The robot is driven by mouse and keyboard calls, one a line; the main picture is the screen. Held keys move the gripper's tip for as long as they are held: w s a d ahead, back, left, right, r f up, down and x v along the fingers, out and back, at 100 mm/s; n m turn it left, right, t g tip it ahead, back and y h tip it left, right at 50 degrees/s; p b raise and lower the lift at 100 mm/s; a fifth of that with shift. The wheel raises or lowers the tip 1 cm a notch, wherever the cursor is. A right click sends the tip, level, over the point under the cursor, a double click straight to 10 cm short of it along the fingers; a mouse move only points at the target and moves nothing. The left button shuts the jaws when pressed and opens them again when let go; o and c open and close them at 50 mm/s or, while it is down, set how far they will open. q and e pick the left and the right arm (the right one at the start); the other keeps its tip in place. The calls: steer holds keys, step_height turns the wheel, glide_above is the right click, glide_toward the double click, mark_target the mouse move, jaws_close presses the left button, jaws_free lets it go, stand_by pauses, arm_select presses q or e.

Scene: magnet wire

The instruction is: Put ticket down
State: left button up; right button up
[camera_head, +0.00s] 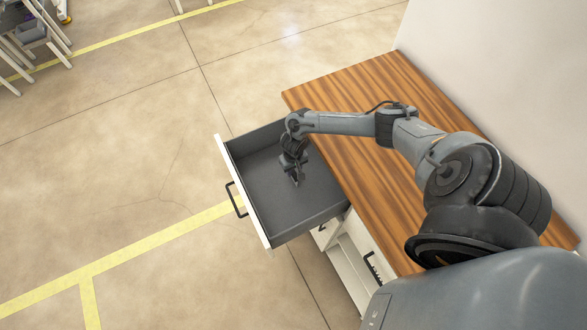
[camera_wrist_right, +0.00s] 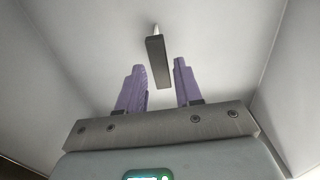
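My right gripper (camera_head: 296,182) points down into the open drawer (camera_head: 262,232) in the head view. In the right wrist view its two purple fingers (camera_wrist_right: 158,88) stand apart with a gap between them. A narrow dark grey piece with a white far end (camera_wrist_right: 157,60) shows between and beyond the fingertips, over the pale drawer floor. It does not look clamped, and I cannot tell whether it is the ticket or whether it rests on the floor. In the head view the gripper and arm hide this spot. My left gripper is not in view.
The drawer has a white front with a black handle (camera_head: 236,199) and pulls out from a cabinet with a striped wooden top (camera_head: 352,85). Its walls surround the gripper. The top is bare apart from my arm above it.

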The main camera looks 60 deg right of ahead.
mark_target(293, 173)
steer(key=shift+o, duration=0.7)
steer(key=shift+r, duration=0.5)
step_height(293, 173, up, 12)
steer(key=p, duration=0.1)
steer(key=shift+r, duration=0.1)
